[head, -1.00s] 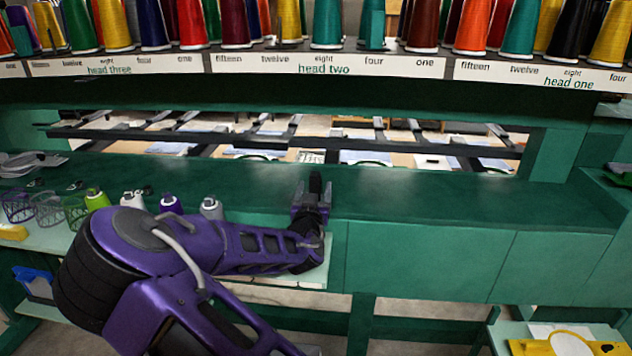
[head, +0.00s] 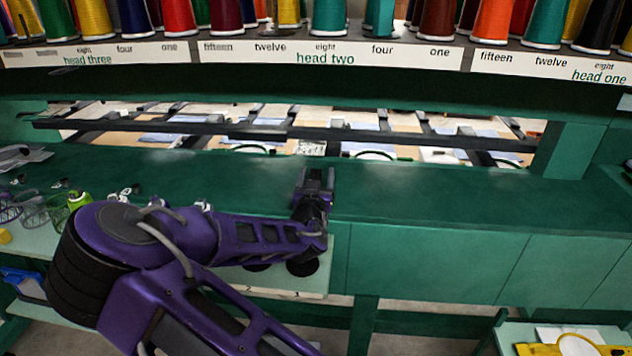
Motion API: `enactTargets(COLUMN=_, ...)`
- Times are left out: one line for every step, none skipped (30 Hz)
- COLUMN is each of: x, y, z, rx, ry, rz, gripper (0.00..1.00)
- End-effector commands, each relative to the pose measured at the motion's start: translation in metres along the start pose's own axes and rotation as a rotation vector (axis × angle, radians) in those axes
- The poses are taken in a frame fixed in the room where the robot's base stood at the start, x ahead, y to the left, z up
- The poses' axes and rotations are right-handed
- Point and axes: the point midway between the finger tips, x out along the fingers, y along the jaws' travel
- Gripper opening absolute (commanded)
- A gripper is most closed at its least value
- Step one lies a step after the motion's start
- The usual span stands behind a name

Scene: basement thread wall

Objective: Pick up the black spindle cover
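My gripper (head: 314,178) is over the green ledge near the middle of the head view, at the end of my purple arm. Its fingers are dark and small here, and I cannot tell whether they are open or shut. No black spindle cover can be made out for certain. Two round black pieces (head: 303,267) sit side by side on the pale numbered shelf below my wrist, partly hidden by my arm. Small dark and white pieces (head: 128,190) lie on the ledge at left, too small to identify.
The green ledge (head: 430,195) is clear to the right of my gripper. Thread cones (head: 327,18) stand in a row above. A green spool (head: 79,199) and mesh cups (head: 38,212) are at left. A yellow object (head: 575,345) lies at lower right.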

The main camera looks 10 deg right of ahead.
Motion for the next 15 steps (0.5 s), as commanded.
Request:
enactTargets(x=0.0000, y=0.0000, z=0.0001, rx=0.000, ry=0.000, rz=0.000, gripper=0.68)
enactTargets(x=0.0000, y=0.0000, z=0.0000, rx=0.000, ry=0.000, rz=0.000, gripper=0.63)
enactTargets(x=0.0000, y=0.0000, z=0.0001, rx=0.000, ry=0.000, rz=0.000, gripper=0.56)
enactTargets(x=0.0001, y=0.0001, z=0.0000, rx=0.000, ry=0.000, rz=0.000, gripper=0.50)
enactTargets(x=0.0001, y=0.0001, z=0.0000, rx=0.000, ry=0.000, rz=0.000, gripper=0.45)
enactTargets(x=0.0001, y=0.0001, z=0.0001, rx=0.000, ry=0.000, rz=0.000, gripper=0.38)
enactTargets(x=0.0001, y=0.0001, z=0.0000, rx=0.000, ry=0.000, rz=0.000, gripper=0.32)
enactTargets(x=0.0001, y=0.0001, z=0.0000, rx=0.000, ry=0.000, rz=0.000, gripper=0.27)
enactTargets(x=0.0001, y=0.0001, z=0.0000, rx=0.000, ry=0.000, rz=0.000, gripper=0.20)
enactTargets(x=0.0001, y=0.0001, z=0.0000, rx=0.000, ry=0.000, rz=0.000, gripper=0.14)
enactTargets(x=0.0001, y=0.0001, z=0.0000, rx=0.000, ry=0.000, rz=0.000, gripper=0.09)
enactTargets(x=0.0001, y=0.0001, z=0.0000, rx=0.000, ry=0.000, rz=0.000, gripper=0.02)
enactTargets(x=0.0001, y=0.0001, z=0.0001, rx=0.000, ry=0.000, rz=0.000, gripper=0.00)
enactTargets(x=0.0001, y=0.0000, z=0.0000, rx=0.001, ry=0.000, rz=0.000, gripper=0.00)
enactTargets(x=0.0001, y=0.0001, z=0.0000, rx=0.001, ry=0.000, rz=0.000, gripper=0.00)
